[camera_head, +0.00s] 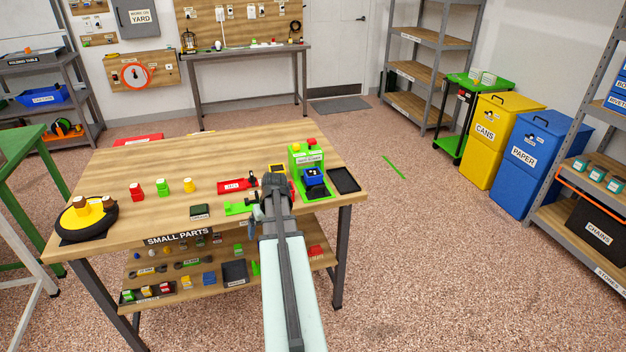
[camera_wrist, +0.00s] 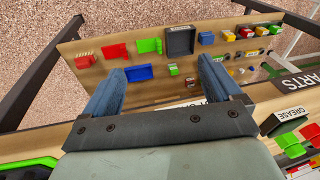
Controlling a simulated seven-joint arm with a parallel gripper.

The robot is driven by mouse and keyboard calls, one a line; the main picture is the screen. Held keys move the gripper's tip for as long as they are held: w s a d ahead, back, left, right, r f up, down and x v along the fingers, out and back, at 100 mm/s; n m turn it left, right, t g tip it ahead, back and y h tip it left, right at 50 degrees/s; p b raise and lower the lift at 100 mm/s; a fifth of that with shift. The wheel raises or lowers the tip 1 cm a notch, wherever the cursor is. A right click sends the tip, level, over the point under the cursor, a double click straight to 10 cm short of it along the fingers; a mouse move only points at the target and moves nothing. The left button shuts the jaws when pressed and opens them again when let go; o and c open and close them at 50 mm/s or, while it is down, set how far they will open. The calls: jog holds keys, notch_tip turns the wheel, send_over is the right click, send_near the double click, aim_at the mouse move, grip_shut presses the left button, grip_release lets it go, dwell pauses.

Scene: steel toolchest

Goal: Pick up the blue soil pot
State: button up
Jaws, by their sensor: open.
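A small dark-blue pot-like thing (camera_head: 313,178) sits in a green stand (camera_head: 300,160) at the right of the workbench top; I cannot tell whether it is the soil pot. My gripper (camera_head: 262,212) is by the bench's front edge, left of the green stand. In the wrist view, its fingers (camera_wrist: 162,66) are apart with nothing held between them. They point toward the lower shelf, where a flat blue tray (camera_wrist: 138,72) shows between them. My arm hides part of the bench front.
The workbench top (camera_head: 130,165) holds red, green and yellow small items and a black tray (camera_head: 344,179). The lower shelf carries a dark bin (camera_wrist: 181,41) and several small parts. A yellow bin (camera_head: 492,140) and blue bin (camera_head: 537,165) stand right. Floor between is mostly clear.

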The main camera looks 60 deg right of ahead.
jog(key=s+d+r+m+t+h, duration=0.1)
jog(key=s+d+r, duration=0.2)
jog(key=d+r, duration=0.35)
jog(key=s+d+r+h, duration=0.1)
jog(key=s+d+r, duration=0.3)
jog(key=d+r, duration=0.25)
jog(key=h, duration=0.2)
send_near(313, 173)
jog(key=x, duration=0.3)
jog(key=shift+f, duration=0.3)
jog(key=shift+x, duration=2.65)
jog(key=shift+w+d+r, duration=0.1)
jog(key=c, duration=1.2)
